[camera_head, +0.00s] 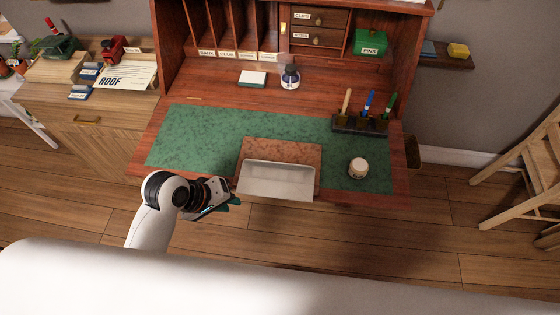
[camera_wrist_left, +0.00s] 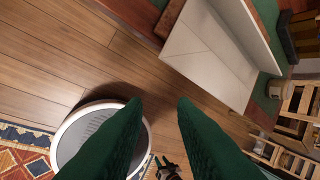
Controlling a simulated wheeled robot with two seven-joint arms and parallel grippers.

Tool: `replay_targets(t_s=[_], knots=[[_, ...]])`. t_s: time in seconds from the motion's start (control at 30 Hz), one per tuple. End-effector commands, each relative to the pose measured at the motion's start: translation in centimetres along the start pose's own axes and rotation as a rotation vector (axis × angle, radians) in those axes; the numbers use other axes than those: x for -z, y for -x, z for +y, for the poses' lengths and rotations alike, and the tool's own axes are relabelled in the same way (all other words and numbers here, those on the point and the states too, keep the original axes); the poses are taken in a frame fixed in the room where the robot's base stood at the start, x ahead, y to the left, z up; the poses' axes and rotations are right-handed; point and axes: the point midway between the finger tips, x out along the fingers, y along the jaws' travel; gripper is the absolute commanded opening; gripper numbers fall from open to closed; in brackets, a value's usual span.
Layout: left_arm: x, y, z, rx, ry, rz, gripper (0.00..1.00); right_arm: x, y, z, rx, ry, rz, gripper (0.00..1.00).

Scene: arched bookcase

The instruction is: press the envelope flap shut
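The pale envelope (camera_head: 275,182) lies at the front edge of the desk, in front of a reddish-brown pad (camera_head: 282,149). In the left wrist view the envelope (camera_wrist_left: 208,55) shows diagonal seams, and a pale flap (camera_wrist_left: 252,32) stands raised along its far side. My left gripper (camera_head: 232,203) is just left of the envelope at the desk's front edge, apart from it. In the left wrist view its green fingers (camera_wrist_left: 160,104) are spread with nothing between them. A small dark shape low in that view may be my right gripper; its fingers are unclear.
An ink bottle (camera_head: 290,78) and a pale block (camera_head: 252,78) stand farther back. The mat's left side is clear.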

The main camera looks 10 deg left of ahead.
Motion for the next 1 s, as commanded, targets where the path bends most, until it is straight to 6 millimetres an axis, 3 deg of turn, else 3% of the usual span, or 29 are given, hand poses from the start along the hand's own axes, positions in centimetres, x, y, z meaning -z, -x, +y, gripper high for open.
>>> replay_targets(t_s=[0.3,0.4,0.63,1.0], knots=[[-6.0,0.7,-6.7,0.23,0.689,0.225,0.25,0.2,0.0,-1.1,0.014,-0.003,0.002,0.36],[-7.2,1.3,-8.0,0.261,0.833,0.296,0.25,0.2,0.0,-1.1,0.015,-0.003,0.002,0.36],[-7.7,0.6,-9.3,0.28,0.934,0.351,0.25,0.2,-0.1,-1.1,0.014,-0.003,0.002,0.36],[-6.5,-5.9,-12.0,0.278,0.931,0.348,0.25,0.1,-0.4,-0.8,0.01,-0.003,0.002,0.36]])
